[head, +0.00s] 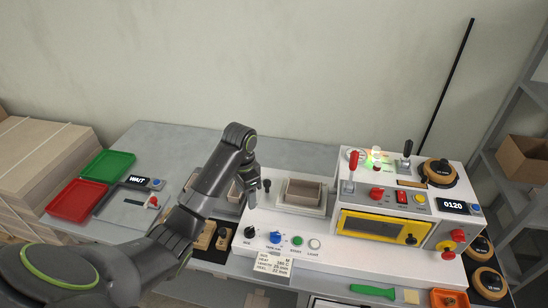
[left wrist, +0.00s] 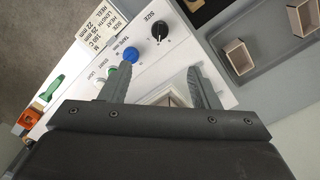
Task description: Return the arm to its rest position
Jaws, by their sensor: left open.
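My left arm comes in from the lower left in the head view and bends down over the left end of the white machine (head: 262,225). My left gripper (left wrist: 160,88) shows best in the left wrist view, where its two fingers stand apart with nothing held between them. It hangs above the machine's control panel. In the head view the wrist largely hides the fingers. A grey-brown box (head: 303,191) sits in the machine's recess, right of my gripper. My right gripper is in neither view.
A black knob (left wrist: 159,30) and a blue knob (left wrist: 131,55) are close to the fingers. Small boxes (left wrist: 238,57) lie in a grey tray. A red tray (head: 73,201) and a green tray (head: 107,165) are at left. A yellow-framed unit (head: 385,227) stands at right.

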